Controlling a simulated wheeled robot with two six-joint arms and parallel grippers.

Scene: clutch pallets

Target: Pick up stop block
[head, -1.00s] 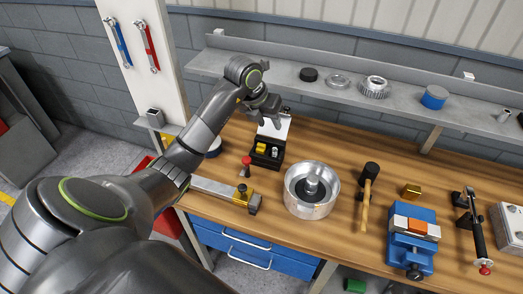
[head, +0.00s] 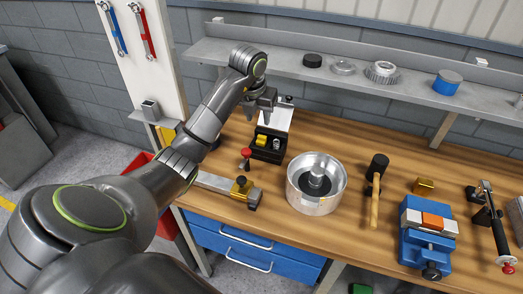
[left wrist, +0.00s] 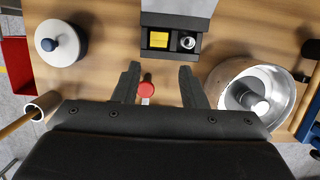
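No label marks the stop block, so I cannot tell for sure which piece it is. A small yellow block (head: 261,140) sits in a black holder (head: 266,155) with a light sloped panel; the yellow block also shows in the left wrist view (left wrist: 159,40). My left gripper (head: 262,108) is above the bench near the holder. In the left wrist view its fingers (left wrist: 160,84) are wide apart and empty, with a red-topped piece (left wrist: 147,89) below between them. My right gripper is not in view.
A round metal housing (head: 329,196) stands right of the holder, with a hammer (head: 376,190) beyond it. A blue vise (head: 426,246) holds a block at the right. A shelf (head: 300,68) runs along the back.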

